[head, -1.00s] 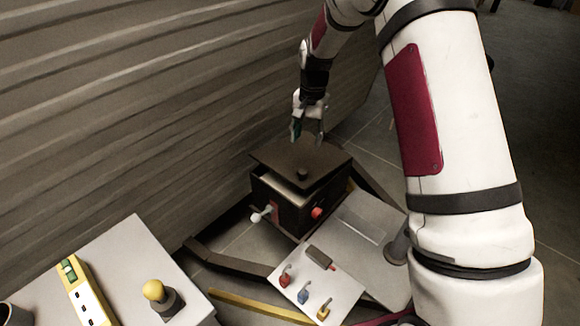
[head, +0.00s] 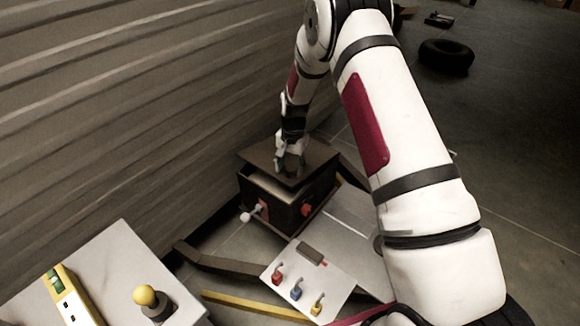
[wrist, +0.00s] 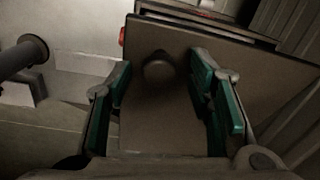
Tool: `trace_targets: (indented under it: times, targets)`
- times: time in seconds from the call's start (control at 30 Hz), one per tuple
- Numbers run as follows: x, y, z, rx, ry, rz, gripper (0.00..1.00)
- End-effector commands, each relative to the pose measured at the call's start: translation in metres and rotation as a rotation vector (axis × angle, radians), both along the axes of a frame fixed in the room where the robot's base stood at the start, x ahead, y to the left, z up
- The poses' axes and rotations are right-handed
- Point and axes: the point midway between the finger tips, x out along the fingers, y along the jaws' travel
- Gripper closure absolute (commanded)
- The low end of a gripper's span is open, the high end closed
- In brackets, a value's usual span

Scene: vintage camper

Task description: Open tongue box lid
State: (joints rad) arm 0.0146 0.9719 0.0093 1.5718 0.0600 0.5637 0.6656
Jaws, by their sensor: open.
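The tongue box (head: 282,212) is a dark box with a flat brown lid (head: 318,157). The lid sits slightly raised and skewed, and a pale strip shows under its front edge. My gripper (head: 290,165) is open just over the lid, hiding the knob in the head view. In the wrist view the round dark knob (wrist: 158,68) stands on the lid, ahead of and between the open green-padded fingers (wrist: 160,100). I cannot tell whether the fingers touch the lid.
A red knob (head: 307,210) and a white-tipped lever (head: 247,216) stick out of the box. A corrugated wall (head: 130,110) rises close on the left. A grey table (head: 110,265) holds a yellow level (head: 75,300) and a yellow-knobbed joystick (head: 147,297).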

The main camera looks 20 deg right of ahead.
Motion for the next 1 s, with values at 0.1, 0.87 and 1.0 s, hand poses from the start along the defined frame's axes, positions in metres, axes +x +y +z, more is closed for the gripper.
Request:
trace_targets:
  times: [0.1,0.87,1.0]
  targets:
    - [0.000,0.000,-0.002,0.000,0.000,0.000,0.52]
    - [0.003,-0.003,0.007,0.000,-0.001,0.000,1.00]
    - [0.008,-0.010,0.024,-0.001,-0.004,0.000,1.00]
